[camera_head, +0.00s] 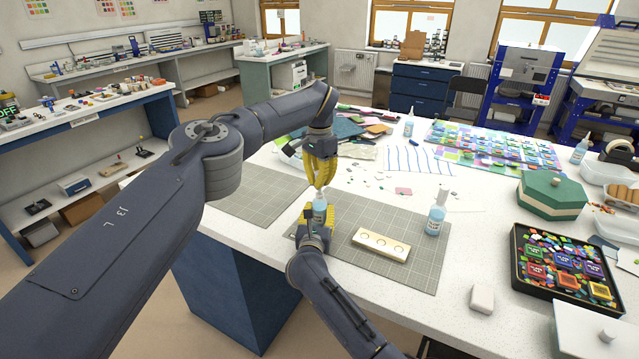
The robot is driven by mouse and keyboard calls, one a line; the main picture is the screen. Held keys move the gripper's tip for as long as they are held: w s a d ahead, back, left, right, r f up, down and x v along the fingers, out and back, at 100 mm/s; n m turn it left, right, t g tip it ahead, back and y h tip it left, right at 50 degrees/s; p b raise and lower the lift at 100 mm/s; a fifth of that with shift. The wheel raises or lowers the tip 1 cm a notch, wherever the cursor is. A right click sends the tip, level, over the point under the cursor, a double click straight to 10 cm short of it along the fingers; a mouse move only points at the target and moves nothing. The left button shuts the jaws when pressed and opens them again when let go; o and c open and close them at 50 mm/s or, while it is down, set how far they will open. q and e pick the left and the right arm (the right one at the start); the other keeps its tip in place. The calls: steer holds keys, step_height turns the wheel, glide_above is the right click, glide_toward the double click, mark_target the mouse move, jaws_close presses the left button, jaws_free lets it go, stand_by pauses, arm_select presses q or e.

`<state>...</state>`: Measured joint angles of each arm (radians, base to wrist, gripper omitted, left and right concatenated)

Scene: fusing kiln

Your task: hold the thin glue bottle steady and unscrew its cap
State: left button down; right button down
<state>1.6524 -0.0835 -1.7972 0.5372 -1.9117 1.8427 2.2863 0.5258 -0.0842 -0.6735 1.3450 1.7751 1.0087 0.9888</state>
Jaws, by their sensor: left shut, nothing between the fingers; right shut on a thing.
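A thin glue bottle (319,206) with pale blue contents stands upright over the grey cutting mat (425,268). My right gripper (318,216), with yellow fingers, is shut on its body from the front. My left gripper (322,186), also with yellow fingers, is shut and empty, pointing down just above the bottle's top. The fingers hide the bottle's tip, so I cannot tell whether a cap is on it, or whether the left fingertips touch it.
A similar bottle (437,213) stands to the right, near a pale wooden block (381,245) with round holes. A black tray (517,275) of coloured glass, a green box (552,194) and a white block (482,298) are further right. Tools and sheets lie behind the grippers.

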arm_select(q)
steer(key=shift+r, duration=0.1)
steer(key=shift+r, duration=1.95)
arm_select(e)
steer(key=c, duration=0.9)
jaws_free()
steer(key=shift+o, duration=0.2)
steer(key=shift+s, duration=0.1)
